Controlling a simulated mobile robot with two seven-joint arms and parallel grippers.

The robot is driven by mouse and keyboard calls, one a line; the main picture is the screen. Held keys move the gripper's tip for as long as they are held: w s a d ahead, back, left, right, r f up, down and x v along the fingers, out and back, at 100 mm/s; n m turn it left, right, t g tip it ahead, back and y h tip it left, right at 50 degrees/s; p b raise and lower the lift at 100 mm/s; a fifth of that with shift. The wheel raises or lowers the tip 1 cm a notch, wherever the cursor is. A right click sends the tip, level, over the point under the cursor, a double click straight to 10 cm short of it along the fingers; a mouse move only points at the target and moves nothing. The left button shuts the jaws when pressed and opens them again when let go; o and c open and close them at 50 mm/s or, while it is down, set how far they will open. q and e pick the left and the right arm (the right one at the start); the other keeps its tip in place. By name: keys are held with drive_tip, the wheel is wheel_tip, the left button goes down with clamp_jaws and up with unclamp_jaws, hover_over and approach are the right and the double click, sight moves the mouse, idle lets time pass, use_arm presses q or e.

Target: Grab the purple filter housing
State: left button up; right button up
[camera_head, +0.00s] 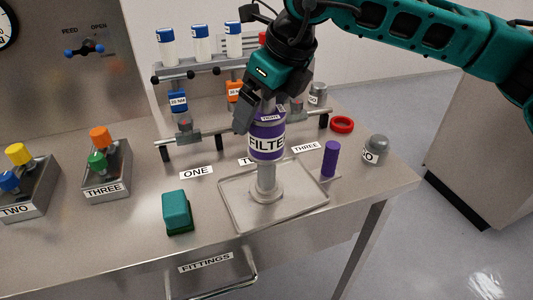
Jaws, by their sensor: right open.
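The purple filter housing (267,148) stands upright on a grey metal stem and base, with a white label on its front reading "FILTE" and a smaller label above. My right gripper (262,112) comes down from the upper right and is over the housing's top. Its jaws are open, one finger showing at the housing's upper left. The top of the housing is partly hidden by the gripper, and I cannot tell whether the fingers touch it. My left gripper is not in view.
The housing's base stands in a shallow metal tray (228,205). A purple cylinder (331,160) stands to the right, and a red ring (342,125) lies behind it. A teal block (177,211) is at front left. A pipe rack (210,140) runs behind the housing.

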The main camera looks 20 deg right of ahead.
drive_tip(key=shift+c, duration=0.4)
drive_tip(key=c, duration=1.6)
clamp_jaws()
drive_tip(key=shift+r, duration=0.15)
